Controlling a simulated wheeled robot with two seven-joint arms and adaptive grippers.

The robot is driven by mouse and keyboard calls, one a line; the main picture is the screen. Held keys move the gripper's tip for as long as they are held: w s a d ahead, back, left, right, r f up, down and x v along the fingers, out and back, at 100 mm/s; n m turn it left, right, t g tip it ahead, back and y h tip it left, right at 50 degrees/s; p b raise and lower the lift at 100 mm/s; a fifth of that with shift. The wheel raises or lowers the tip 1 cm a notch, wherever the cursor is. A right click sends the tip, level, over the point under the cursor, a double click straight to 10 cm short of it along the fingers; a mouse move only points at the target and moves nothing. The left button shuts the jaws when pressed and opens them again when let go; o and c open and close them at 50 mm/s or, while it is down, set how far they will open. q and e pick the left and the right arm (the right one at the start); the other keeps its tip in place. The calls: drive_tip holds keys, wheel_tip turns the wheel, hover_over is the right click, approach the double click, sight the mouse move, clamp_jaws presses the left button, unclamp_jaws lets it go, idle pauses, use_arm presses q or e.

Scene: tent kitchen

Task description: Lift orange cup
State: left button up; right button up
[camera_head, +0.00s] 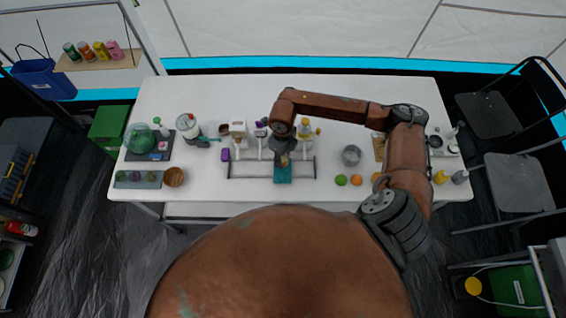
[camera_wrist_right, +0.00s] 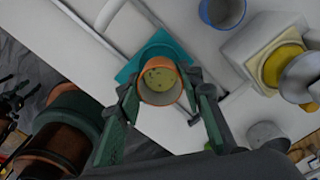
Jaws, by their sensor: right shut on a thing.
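The orange cup (camera_wrist_right: 160,84) sits between the two fingers of my right gripper (camera_wrist_right: 163,92) in the wrist view, and the fingers are closed on its sides. I look into its open mouth and see a speckled yellowish inside. In the head view my right gripper (camera_head: 284,153) points down over the middle of the table and mostly hides the cup. A teal square pad (camera_head: 283,175) lies under the cup; it also shows in the wrist view (camera_wrist_right: 150,52). I cannot tell whether the cup touches the pad. My left gripper is not in view.
The white table (camera_head: 330,95) carries dispensers on a grey rack (camera_head: 245,176) around the gripper. A metal pot (camera_head: 351,155), a lime (camera_head: 341,180) and an orange (camera_head: 357,181) are to the right. A wooden bowl (camera_head: 174,177) is at left.

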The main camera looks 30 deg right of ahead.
drive_tip(key=shift+r+p, duration=1.5)
drive_tip(key=shift+r, duration=1.4)
